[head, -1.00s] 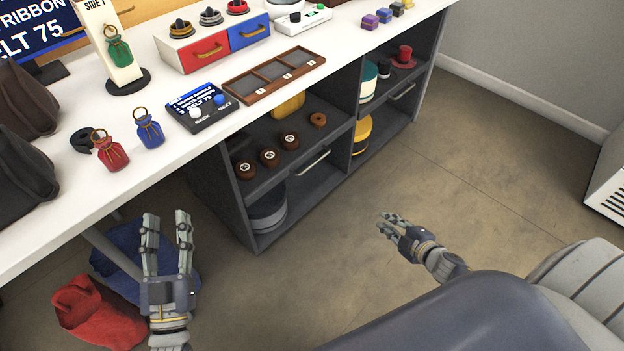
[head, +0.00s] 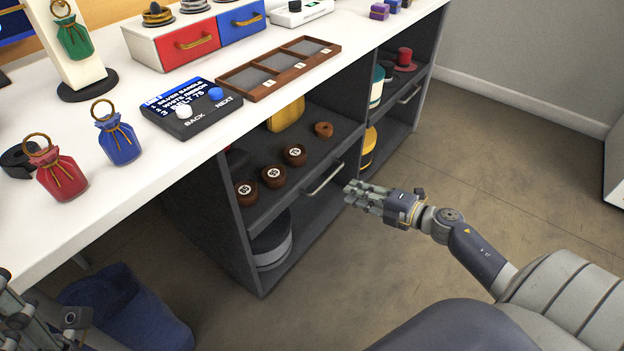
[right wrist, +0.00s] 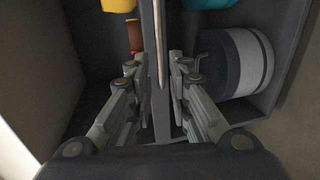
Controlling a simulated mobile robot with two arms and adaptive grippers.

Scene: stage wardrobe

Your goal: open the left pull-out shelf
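The left pull-out shelf (head: 300,190) is in the dark cabinet under the counter. It is in, with brown rolls and a yellow item on it. Its pale bar handle (head: 324,178) is on the front edge. My right gripper (head: 352,193) is just right of the handle in the head view, fingers pointing at it. In the right wrist view the handle (right wrist: 157,40) runs upright between the fingers (right wrist: 158,85), which are open with gaps either side. My left gripper (head: 25,312) is at the lower left corner, partly cut off; its opening is unclear.
The right shelf's handle (head: 410,95) lies farther back. A grey and white round box (head: 272,245) stands below the left shelf. The white counter (head: 130,195) overhangs with pouches and a button box (head: 192,108). A blue bin (head: 125,310) is lower left. Floor at right is clear.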

